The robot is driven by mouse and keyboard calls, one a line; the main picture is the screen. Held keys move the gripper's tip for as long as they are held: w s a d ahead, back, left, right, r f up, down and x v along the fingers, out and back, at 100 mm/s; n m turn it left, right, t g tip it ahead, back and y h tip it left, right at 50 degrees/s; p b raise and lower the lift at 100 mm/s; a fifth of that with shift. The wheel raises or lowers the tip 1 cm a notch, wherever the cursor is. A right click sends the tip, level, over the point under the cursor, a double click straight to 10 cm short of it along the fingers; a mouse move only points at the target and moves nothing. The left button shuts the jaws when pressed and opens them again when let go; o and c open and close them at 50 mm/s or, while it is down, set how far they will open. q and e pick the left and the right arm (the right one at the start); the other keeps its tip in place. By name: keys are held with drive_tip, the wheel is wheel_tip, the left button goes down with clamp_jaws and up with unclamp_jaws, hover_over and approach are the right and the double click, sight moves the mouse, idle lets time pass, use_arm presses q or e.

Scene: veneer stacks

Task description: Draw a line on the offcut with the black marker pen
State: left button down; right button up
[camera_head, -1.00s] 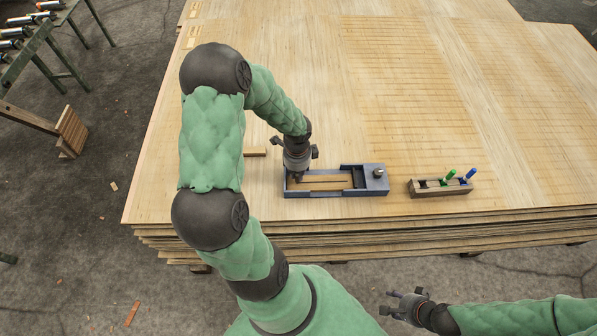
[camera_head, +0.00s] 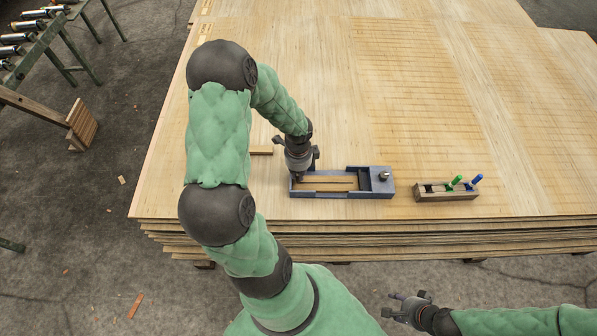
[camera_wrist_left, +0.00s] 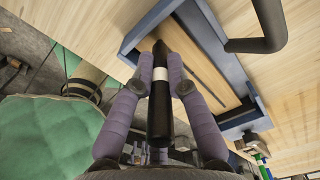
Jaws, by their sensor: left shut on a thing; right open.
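The offcut (camera_head: 330,188) is a pale wooden strip lying in a blue-grey fixture (camera_head: 345,195) near the stack's front edge. A thin dark line runs lengthwise along it; I cannot tell whether it is ink or a gap. My left gripper (camera_head: 298,174) is over the fixture's left end. In the left wrist view its purple fingers (camera_wrist_left: 160,75) are shut on the black marker pen (camera_wrist_left: 159,110), which has a white band. Whether the pen's tip touches the offcut is unclear. My right gripper (camera_head: 408,301) is open and empty, in front of the stack.
A wooden pen holder (camera_head: 432,195) stands right of the fixture with a green pen (camera_head: 455,181) and a blue pen (camera_head: 476,180). A small wooden block (camera_head: 262,150) lies behind the fixture's left end. The veneer stack (camera_head: 420,100) is otherwise clear behind.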

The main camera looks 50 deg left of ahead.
use_arm(q)
drive_tip(key=shift+r+p, duration=3.15)
drive_tip(key=shift+r, duration=0.35)
drive_tip(key=shift+f, duration=0.1)
